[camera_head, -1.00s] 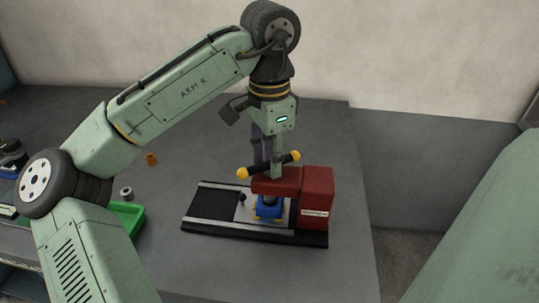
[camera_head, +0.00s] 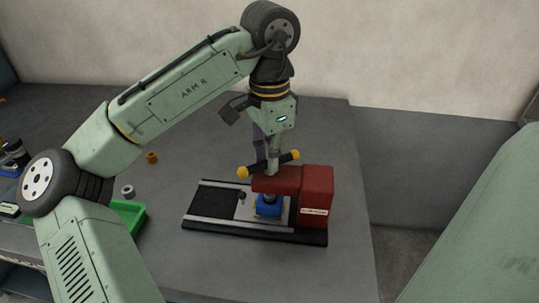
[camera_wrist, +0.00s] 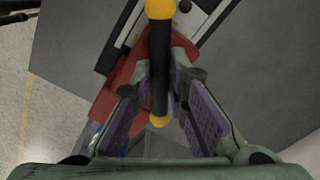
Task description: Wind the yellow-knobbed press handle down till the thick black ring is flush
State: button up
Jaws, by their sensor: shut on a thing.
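The red press (camera_head: 317,190) stands on a black base with pale rails on the grey bench. Its handle is a black crossbar (camera_head: 258,166) with a yellow knob (camera_head: 243,172) at each end. My gripper (camera_wrist: 160,85) points down above the press and is shut on the handle bar, with its purple-padded fingers on either side of it in the wrist view. Below the press arm a blue block (camera_head: 269,208) sits on the pale plate, under the ram. The thick black ring is not clearly visible, so I cannot tell how it sits.
A green tray (camera_head: 130,212) lies at the bench's left, partly behind my arm. A grey ring (camera_head: 127,191) and a small orange-brown piece (camera_head: 152,157) lie near it. The bench behind the press is clear. A wall rises at the back.

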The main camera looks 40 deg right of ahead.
grip_shut()
jog(key=shift+m, duration=0.3)
jog(key=shift+f+m, duration=0.1)
jog(key=shift+m, duration=0.5)
jog(key=o, duration=0.7)
grip_release()
jog(key=shift+r, duration=3.55)
